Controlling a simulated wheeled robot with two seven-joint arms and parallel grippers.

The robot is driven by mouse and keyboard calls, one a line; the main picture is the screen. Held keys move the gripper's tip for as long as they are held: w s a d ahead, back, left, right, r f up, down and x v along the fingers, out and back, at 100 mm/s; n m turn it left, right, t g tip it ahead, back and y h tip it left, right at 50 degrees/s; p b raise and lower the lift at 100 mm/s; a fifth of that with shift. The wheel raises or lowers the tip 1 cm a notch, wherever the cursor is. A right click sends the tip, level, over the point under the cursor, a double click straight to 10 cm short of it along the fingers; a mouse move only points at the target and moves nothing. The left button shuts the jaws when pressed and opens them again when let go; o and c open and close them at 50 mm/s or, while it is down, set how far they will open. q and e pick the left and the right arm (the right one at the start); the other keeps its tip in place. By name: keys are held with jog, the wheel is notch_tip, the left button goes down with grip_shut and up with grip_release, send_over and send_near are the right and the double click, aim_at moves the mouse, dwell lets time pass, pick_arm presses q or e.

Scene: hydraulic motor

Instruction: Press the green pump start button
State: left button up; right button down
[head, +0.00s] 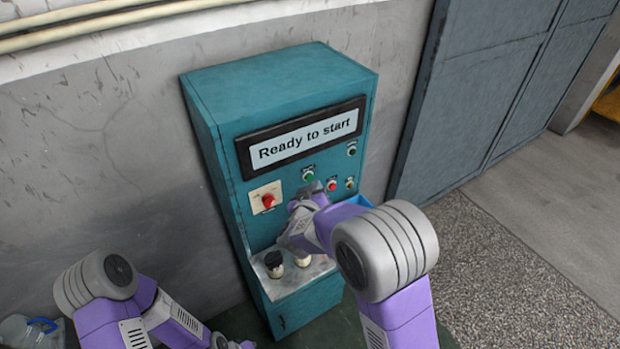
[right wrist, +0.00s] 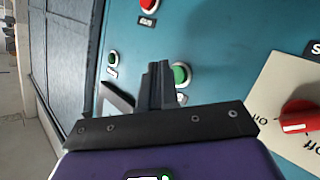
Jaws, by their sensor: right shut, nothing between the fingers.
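The teal control cabinet (head: 225,95) stands against the wall, its display reading "Ready to start". A green button (head: 308,174) sits below the display, with a red button (head: 332,186) to its lower right; their labels are too small to read. My right gripper (head: 307,190) is shut and empty just in front of the panel, slightly below this green button. In the right wrist view the closed fingertips (right wrist: 158,72) are beside the green button (right wrist: 181,74); I cannot tell whether they touch it. My left arm is at the lower left, its fingers out of view.
A red rotary switch (head: 268,200) on a cream plate is left of the buttons. Another green button (head: 351,150) is at the upper right. Dark-topped knobs (head: 273,260) stand on the cabinet's ledge below my right arm. A clear jug (head: 22,330) stands at the lower left.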

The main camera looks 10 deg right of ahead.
jog(key=shift+w, duration=0.15)
jog(key=shift+w+a+p, duration=0.15)
jog(key=shift+w+p, duration=0.15)
jog(key=shift+p, duration=0.1)
jog(key=shift+w+a, duration=0.1)
jog(key=shift+w, duration=0.2)
dwell(0.8)
jog(key=shift+s, duration=0.1)
jog(key=shift+s+d+p, duration=0.25)
jog(key=shift+s+p, duration=0.05)
jog(key=shift+s, duration=0.35)
jog(key=shift+s, duration=0.1)
jog(key=shift+s+d, duration=0.3)
jog(key=shift+s, duration=0.45)
jog(key=shift+s+d, duration=0.25)
jog(key=shift+s, duration=0.5)
jog(key=shift+s+d, duration=0.3)
jog(key=shift+s, duration=0.45)
